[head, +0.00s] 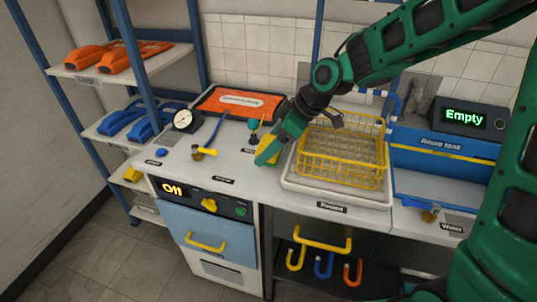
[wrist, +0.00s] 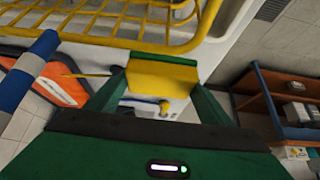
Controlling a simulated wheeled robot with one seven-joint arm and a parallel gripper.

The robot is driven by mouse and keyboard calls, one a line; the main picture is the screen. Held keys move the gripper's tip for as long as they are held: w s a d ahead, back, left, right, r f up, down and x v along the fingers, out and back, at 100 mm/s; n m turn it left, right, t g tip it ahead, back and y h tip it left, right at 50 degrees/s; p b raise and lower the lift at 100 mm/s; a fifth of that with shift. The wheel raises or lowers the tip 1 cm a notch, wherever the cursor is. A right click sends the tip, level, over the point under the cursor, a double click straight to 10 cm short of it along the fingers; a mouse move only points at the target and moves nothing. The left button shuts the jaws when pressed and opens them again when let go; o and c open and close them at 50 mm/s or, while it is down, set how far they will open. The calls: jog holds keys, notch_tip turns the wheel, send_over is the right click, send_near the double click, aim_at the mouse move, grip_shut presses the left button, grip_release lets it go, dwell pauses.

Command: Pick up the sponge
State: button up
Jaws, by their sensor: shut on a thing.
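The sponge (wrist: 162,74), a yellow block with a dark green layer, sits between the two fingers of my gripper (wrist: 160,88) in the wrist view. The fingers are shut on it from both sides. In the head view my gripper (head: 267,152) is over the worktop, just left of the yellow wire basket. I cannot tell for sure whether the sponge touches the worktop.
The yellow wire basket (head: 342,158) stands on a white tray (head: 337,193) close to my gripper's right. The blue rinse tank (head: 444,155) is at the right.

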jog(key=s+a+r, duration=0.6)
jog(key=s, duration=0.3)
jog(key=shift+s+a+r, duration=0.3)
jog(key=shift+s, duration=0.05)
jog(key=shift+o, duration=1)
